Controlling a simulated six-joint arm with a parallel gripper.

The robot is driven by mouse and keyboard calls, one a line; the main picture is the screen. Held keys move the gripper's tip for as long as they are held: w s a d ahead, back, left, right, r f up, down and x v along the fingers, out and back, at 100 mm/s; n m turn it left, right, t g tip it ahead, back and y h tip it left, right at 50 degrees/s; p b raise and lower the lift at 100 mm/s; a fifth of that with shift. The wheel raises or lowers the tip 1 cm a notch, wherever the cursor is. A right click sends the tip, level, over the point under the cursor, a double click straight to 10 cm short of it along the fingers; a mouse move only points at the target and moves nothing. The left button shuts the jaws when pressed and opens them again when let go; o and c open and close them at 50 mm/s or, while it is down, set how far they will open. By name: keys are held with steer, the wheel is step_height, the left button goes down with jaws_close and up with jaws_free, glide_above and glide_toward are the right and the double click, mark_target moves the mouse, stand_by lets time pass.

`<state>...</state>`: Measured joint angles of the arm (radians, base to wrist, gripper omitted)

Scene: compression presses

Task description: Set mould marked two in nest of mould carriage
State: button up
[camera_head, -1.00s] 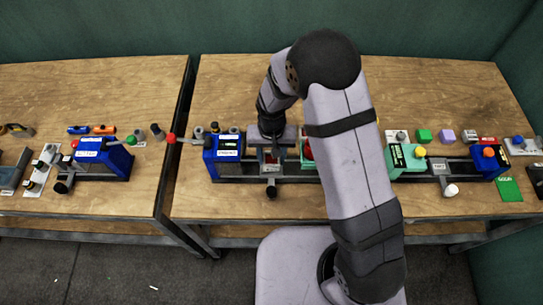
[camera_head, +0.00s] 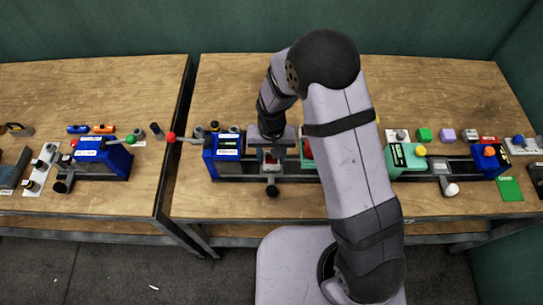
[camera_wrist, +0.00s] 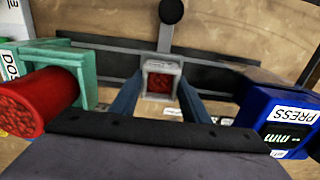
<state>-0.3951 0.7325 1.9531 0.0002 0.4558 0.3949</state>
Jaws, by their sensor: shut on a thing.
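My gripper (camera_head: 272,150) points down just right of a blue press (camera_head: 221,170). It is shut on a small square grey mould with a red middle (camera_wrist: 160,82), held between the two fingertips in the wrist view. I cannot read a number on the mould. The mould carriage (camera_wrist: 165,38) is a grey slide with a dark knob, lying across dark rails beyond the mould in the wrist view. Its knob (camera_head: 272,191) shows in front of the gripper in the head view. The nest is covered by the mould and gripper, so I cannot tell whether the mould is seated.
A green block with a red cylinder (camera_wrist: 40,102) stands close on the left in the wrist view, and the blue press (camera_wrist: 275,118) on the right. A second station with a green block (camera_head: 404,160) and blue block (camera_head: 490,162) stands right. The bench front is mostly clear.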

steer(key=shift+f+b, duration=0.3)
steer(key=shift+f, duration=0.2)
steer(key=o, duration=1.3)
steer(key=shift+r+b, duration=0.9)
steer(key=shift+r, duration=2.8)
